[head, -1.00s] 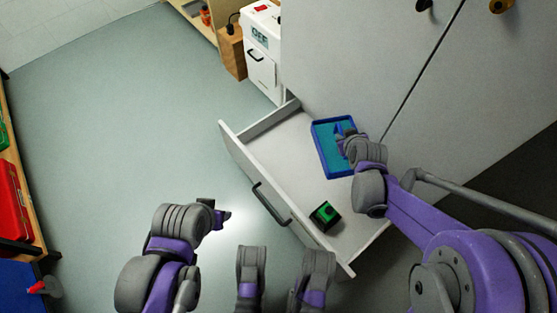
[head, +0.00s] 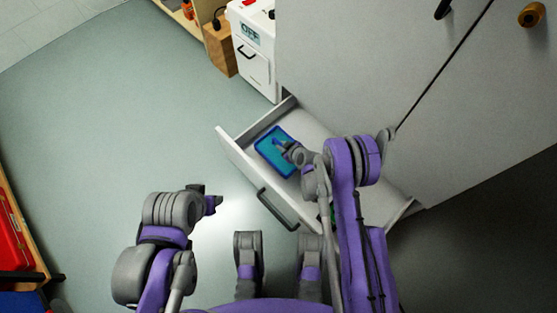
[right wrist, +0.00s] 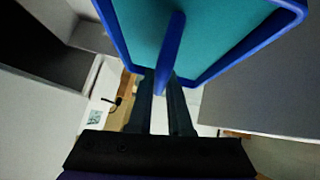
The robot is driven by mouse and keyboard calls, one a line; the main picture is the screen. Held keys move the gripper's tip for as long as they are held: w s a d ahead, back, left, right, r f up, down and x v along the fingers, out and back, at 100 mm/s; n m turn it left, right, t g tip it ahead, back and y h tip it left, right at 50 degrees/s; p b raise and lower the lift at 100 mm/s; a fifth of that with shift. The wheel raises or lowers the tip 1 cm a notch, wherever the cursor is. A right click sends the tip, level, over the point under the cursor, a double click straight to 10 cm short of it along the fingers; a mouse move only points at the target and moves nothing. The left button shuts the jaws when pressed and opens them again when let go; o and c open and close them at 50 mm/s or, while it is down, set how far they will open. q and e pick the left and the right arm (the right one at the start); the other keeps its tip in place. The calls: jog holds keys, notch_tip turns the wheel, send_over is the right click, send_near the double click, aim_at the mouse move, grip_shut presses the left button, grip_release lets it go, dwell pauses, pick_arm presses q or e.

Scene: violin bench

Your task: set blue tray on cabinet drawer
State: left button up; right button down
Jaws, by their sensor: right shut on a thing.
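The blue tray (head: 269,154) has a teal floor, a raised rim and a middle ridge. In the head view it is over the far-left part of the open cabinet drawer (head: 312,124). I cannot tell whether it touches the drawer floor. My right gripper (head: 284,148) is shut on the tray's middle ridge. The right wrist view shows the tray (right wrist: 247,48) above the two fingers (right wrist: 163,82), with the ridge between them. My left gripper (head: 212,200) hangs left of the drawer, away from the tray; its jaw opening is unclear.
A green block (head: 332,214) in the drawer is mostly hidden behind my right arm. The drawer handle (head: 277,210) sticks out in front. A white appliance (head: 252,52) stands beyond the drawer, and a red case (head: 12,240) is at far left. The floor at left is open.

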pick_arm(q)
jog(key=b+x, duration=0.2)
jog(key=shift+s+f+b, duration=0.1)
jog(key=shift+s+b, duration=0.05)
jog(key=shift+b, duration=0.15)
pick_arm(e)
notch_tip(320, 180, down, 10)
jog(key=shift+f, duration=0.1)
jog(key=c, duration=0.8)
grip_release()
jog(key=shift+f, duration=0.1)
jog(key=shift+c, duration=0.2)
